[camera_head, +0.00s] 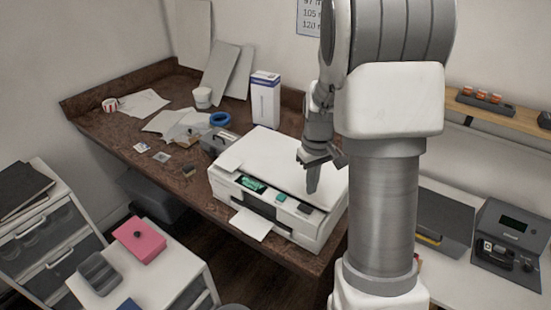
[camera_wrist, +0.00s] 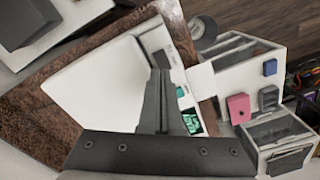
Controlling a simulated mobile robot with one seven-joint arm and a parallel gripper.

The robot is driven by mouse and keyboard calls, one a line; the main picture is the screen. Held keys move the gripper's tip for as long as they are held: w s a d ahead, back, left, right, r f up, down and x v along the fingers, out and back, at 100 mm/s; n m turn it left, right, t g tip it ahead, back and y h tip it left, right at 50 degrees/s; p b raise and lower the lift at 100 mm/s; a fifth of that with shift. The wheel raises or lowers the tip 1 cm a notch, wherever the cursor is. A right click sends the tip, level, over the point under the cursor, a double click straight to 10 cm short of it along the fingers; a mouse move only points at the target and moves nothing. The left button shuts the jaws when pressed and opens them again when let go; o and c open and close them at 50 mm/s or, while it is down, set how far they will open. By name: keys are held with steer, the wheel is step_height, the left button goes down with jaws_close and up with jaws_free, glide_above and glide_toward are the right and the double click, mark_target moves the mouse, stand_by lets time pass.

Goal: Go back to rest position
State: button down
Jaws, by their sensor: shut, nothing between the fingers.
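My gripper (camera_head: 313,178) is shut and empty. In the head view it points down above the right front part of a white printer-like machine (camera_head: 262,158) on the brown bench. In the wrist view my gripper (camera_wrist: 160,78) shows as two dark fingers close together, over the machine's white lid (camera_wrist: 100,85). A green board (camera_head: 253,184) sits in an opening at the machine's front left; it also shows in the wrist view (camera_wrist: 192,121). I cannot tell whether the fingertips touch the machine.
The brown bench (camera_head: 95,124) holds papers, a white and blue box (camera_head: 265,99) and blue tape (camera_head: 220,119). A drawer cabinet with a pink box (camera_head: 139,242) stands front left. A wooden shelf (camera_head: 520,116) and dark devices (camera_head: 508,247) are at right.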

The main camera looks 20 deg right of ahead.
steer(key=s+a+r+t, duration=0.1)
steer(key=s+a+r, duration=0.3)
steer(key=r, duration=0.2)
steer(key=s+a+r+t, duration=0.2)
steer(key=s+a+r, duration=0.2)
steer(key=r, duration=0.3)
steer(key=s+a+r+m+t+b, duration=0.1)
steer(key=s+a+r, duration=0.3)
steer(key=s, duration=0.6)
steer(key=shift+s+a+m+t, duration=0.25)
steer(key=shift+s+m+t, duration=0.1)
steer(key=shift+t, duration=0.45)
steer(key=w+d+f+m+g+h+b, duration=0.1)
steer(key=w+d+f+m, duration=0.3)
steer(key=w, duration=0.5)
steer(key=w+d+f+m+g+h+b, duration=0.1)
steer(key=w+d+f+m+g+b, duration=0.1)
steer(key=w+f+m, duration=0.4)
steer(key=w+d+b, duration=0.1)
steer(key=w+d, duration=0.1)
steer(key=w, duration=0.1)
steer(key=shift+d+g+h, duration=0.25)
steer(key=shift+g+h, duration=0.05)
